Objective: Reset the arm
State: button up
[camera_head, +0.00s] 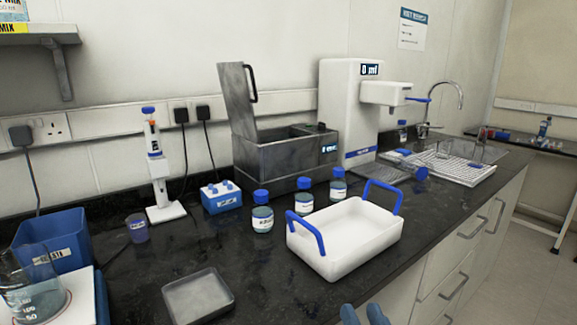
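My gripper (363,314) shows only as two blue fingertips at the bottom edge of the head view, just right of the middle. The tips stand a little apart with nothing visible between them, so it looks open and empty. The rest of my arm is out of view. The tips are in front of the black counter's front edge, below the white tray (345,262) with blue handles, and appear clear of it.
Three blue-capped bottles (262,219) stand behind the tray. A grey shallow dish (198,296), blue bin (52,240) and beaker (32,292) are at left. A pipette stand (165,211), open metal bath (290,150) and white dispenser (349,100) stand along the wall.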

jog(key=s+d+f+g+h, duration=0.1)
jog(key=s+d+f, duration=0.15)
jog(key=s, duration=0.45)
jog(key=s+d+f+h+b, duration=0.1)
jog(key=s+f, duration=0.2)
jog(key=s, duration=0.3)
jog(key=s+d+f+g, duration=0.1)
jog(key=s+d+f, duration=0.15)
jog(key=s, duration=0.45)
jog(key=s+d+g, duration=0.1)
jog(key=s+d, duration=0.1)
jog(key=s, duration=0.6)
jog(key=s+d+r+g+h+b, duration=0.1)
jog(key=s+d, duration=0.1)
jog(key=s, duration=0.5)
jog(key=shift+s+d+r+g, duration=0.15)
jog(key=shift+s+r+g, duration=0.15)
jog(key=shift+s, duration=0.05)
